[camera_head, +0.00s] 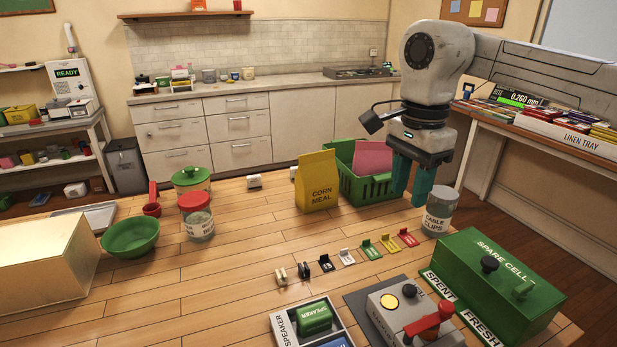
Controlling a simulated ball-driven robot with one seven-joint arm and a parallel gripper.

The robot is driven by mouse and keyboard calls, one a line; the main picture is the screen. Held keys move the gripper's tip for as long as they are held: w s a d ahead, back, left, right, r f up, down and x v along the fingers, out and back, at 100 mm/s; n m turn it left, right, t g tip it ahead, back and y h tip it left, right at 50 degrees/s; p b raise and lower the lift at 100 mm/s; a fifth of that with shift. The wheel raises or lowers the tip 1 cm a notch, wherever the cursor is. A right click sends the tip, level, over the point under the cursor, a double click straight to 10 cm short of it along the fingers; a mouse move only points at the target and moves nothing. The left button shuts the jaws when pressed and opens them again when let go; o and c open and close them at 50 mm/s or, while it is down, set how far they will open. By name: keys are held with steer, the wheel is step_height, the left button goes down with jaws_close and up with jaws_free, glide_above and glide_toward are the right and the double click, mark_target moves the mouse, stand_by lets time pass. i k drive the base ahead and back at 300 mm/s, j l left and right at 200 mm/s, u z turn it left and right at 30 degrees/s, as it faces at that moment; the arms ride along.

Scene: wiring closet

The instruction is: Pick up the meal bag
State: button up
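The meal bag (317,183) is a yellow paper bag labelled "CORN MEAL". It stands upright on the wooden table, just left of a green basket. My gripper (411,188) points down to the right of the bag, in front of the basket's right end and apart from the bag. Its two teal fingers are spread with a gap between them, and I see nothing held there. The gripper partly hides the basket's right side.
The green basket (362,190) holds a pink item. A grey "CABLE CLIPS" can (438,212) stands close to my gripper. Several small coloured clips lie in a row in front of the bag. Jars (197,222) and a green bowl (131,238) stand left. Table around the bag's front is clear.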

mark_target(317, 179)
steer(key=i+j, duration=0.2)
steer(key=i, duration=0.2)
steer(key=i+j, duration=0.2)
steer(key=i, duration=0.2)
steer(key=i+j, duration=0.2)
steer(key=i, duration=0.2)
